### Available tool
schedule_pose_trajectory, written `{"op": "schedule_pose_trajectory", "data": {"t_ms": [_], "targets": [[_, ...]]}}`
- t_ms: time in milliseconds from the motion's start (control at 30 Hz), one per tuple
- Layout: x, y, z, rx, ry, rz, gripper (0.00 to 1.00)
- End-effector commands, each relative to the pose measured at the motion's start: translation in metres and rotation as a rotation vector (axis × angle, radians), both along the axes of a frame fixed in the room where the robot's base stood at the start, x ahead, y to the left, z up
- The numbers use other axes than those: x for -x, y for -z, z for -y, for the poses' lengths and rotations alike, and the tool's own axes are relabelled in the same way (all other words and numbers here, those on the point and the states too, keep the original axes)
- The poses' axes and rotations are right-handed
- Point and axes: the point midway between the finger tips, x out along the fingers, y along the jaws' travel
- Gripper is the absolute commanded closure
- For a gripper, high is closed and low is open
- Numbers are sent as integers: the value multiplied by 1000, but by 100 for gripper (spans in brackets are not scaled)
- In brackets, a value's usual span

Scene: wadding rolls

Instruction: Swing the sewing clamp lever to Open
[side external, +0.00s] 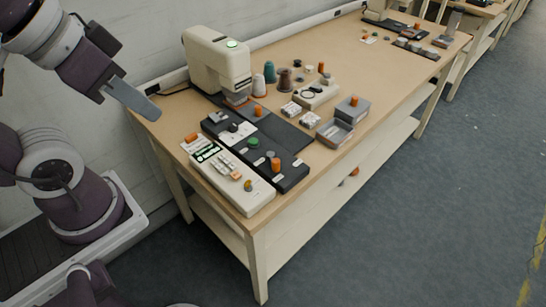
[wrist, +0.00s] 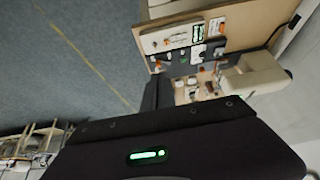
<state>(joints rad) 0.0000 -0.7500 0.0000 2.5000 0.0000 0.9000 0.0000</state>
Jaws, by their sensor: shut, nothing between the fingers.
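A cream sewing machine (side external: 212,62) with a lit green spot stands at the near-left end of the table, and shows in the wrist view (wrist: 258,74). A dark panel (side external: 292,139) lies in front of it, with a green button (side external: 253,143) and upright orange-topped parts (side external: 275,164), (side external: 258,110). I cannot tell which orange part is the clamp lever, and no Open label is readable. My gripper (side external: 150,111) is shut and empty, in the air left of the sewing machine, apart from everything on the table.
A cream control box (side external: 232,182) lies at the table's near edge. Thread cones (side external: 269,72), small white boxes (side external: 309,120) and grey bins (side external: 335,133) stand right of the machine. The wall runs close behind the table. The tabletop's middle right is bare.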

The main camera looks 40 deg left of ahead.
Motion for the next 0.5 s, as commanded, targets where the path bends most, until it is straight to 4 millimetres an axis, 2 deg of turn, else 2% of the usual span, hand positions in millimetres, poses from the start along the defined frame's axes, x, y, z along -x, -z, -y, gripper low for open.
{"op": "schedule_pose_trajectory", "data": {"t_ms": [433, 467, 500], "targets": [[0, 0, 0, 0, 0, 0, 100], [0, 0, 0, 0, 0, 0, 98], [-1, 0, 0, 0, 2, -1, 90]]}}
